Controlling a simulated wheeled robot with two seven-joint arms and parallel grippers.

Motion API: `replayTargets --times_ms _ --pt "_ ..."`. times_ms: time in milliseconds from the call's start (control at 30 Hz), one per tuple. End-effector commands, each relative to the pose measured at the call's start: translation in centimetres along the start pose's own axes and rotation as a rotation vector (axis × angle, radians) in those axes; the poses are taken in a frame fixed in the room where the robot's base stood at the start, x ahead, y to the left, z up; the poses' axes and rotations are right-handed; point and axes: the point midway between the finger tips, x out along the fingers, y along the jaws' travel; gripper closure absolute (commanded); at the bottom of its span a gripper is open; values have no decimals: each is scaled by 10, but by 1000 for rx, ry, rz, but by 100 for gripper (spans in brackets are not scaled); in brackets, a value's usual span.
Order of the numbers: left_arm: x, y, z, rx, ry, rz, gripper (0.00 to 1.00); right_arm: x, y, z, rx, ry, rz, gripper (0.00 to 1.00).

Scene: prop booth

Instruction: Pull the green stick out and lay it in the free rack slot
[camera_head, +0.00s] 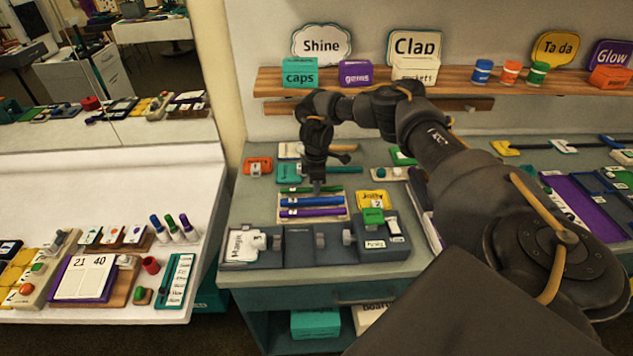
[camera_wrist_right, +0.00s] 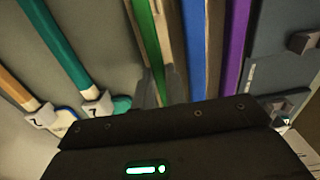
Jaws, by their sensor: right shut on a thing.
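The green stick (camera_head: 296,190) lies at the back edge of a pale wooden rack (camera_head: 344,217), beside the blue stick (camera_head: 306,201) and the purple stick (camera_head: 312,212). My right gripper (camera_head: 317,190) points down over the rack and is shut on the green stick. In the right wrist view the green stick (camera_wrist_right: 146,40) runs down to the grey fingertips (camera_wrist_right: 163,90), left of the blue stick (camera_wrist_right: 193,45) and the purple stick (camera_wrist_right: 235,45). The gripper body hides the lower ends of the sticks. I cannot make out a free slot clearly. My left gripper is out of view.
A teal tool (camera_head: 335,169) lies behind the rack. A dark blue-grey fixture (camera_head: 299,246) is in front. A shelf (camera_head: 268,80) with small boxes hangs behind my arm.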

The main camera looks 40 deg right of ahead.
Motion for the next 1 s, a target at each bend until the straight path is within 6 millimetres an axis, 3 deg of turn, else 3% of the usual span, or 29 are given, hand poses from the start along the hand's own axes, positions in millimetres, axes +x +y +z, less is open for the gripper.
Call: replayTargets --times_ms 1000 --pt "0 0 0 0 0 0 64 7 0 0 0 0 0 100"
